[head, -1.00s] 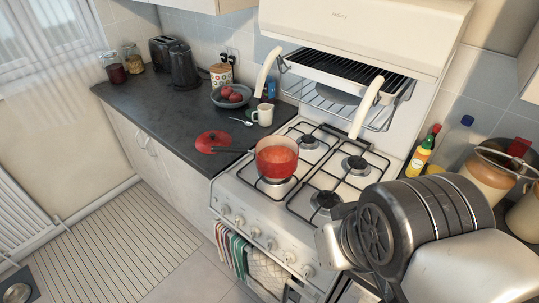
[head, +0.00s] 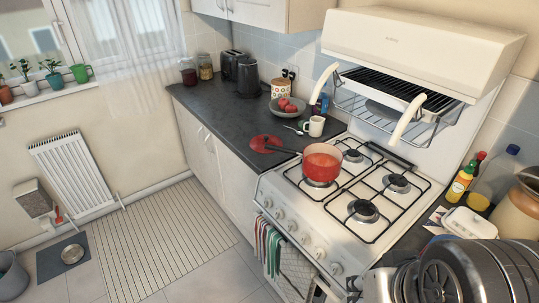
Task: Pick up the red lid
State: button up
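The red lid (head: 262,142) lies on the dark worktop (head: 215,120), near its front edge and just left of the stove. The red pot (head: 321,165) stands on the front left burner, with its dark handle reaching left toward the lid. Only a dark, rounded part of my own arm shows at the bottom right corner of the head view. My gripper's fingers are not in view.
Right of the lid are a white mug (head: 314,126), a spoon (head: 293,130) and a bowl of red fruit (head: 288,108). A kettle (head: 247,77) and toaster (head: 229,66) stand farther back. The stove (head: 350,200) adjoins the worktop. The floor in front is open.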

aim_at(257, 144)
jog(key=k+z, duration=0.2)
jog(key=z, duration=1.2)
jog(key=i+j, duration=0.1)
jog(key=j, duration=0.5)
jog(key=i+j+z, duration=0.1)
jog(key=j, duration=0.55)
jog(key=i+j, duration=0.15)
jog(key=j, duration=0.45)
jog(key=i+j+z, duration=0.15)
jog(key=j, duration=1.3)
jog(key=i+j, duration=0.15)
jog(key=j, duration=1.45)
jog(key=i, duration=0.05)
